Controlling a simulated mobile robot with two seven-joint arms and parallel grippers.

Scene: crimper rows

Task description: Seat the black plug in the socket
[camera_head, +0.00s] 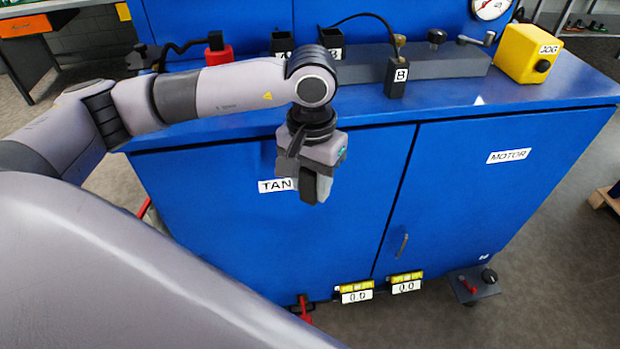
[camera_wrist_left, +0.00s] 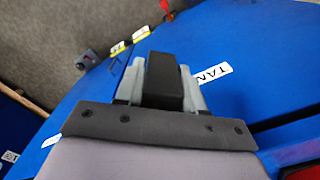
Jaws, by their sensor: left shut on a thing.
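My left gripper (camera_head: 316,190) hangs pointing down in front of the blue cabinet, shut on a black block that looks like the black plug (camera_head: 309,188). In the left wrist view the plug (camera_wrist_left: 163,82) is between the two grey fingers, and I see no cable on it. Two black box-like holders (camera_head: 283,40) (camera_head: 331,42) stand on the cabinet top behind the arm; I cannot tell which is the socket. A black block marked B (camera_head: 397,77) stands at the top's front edge, with a black cable arching to its top. My right gripper is not in view.
A red connector (camera_head: 218,50) with a cable stands at the left of the blue cabinet top (camera_head: 460,112). A dark grey block (camera_head: 440,62) with knobs and a yellow JOG box (camera_head: 528,54) stand to the right.

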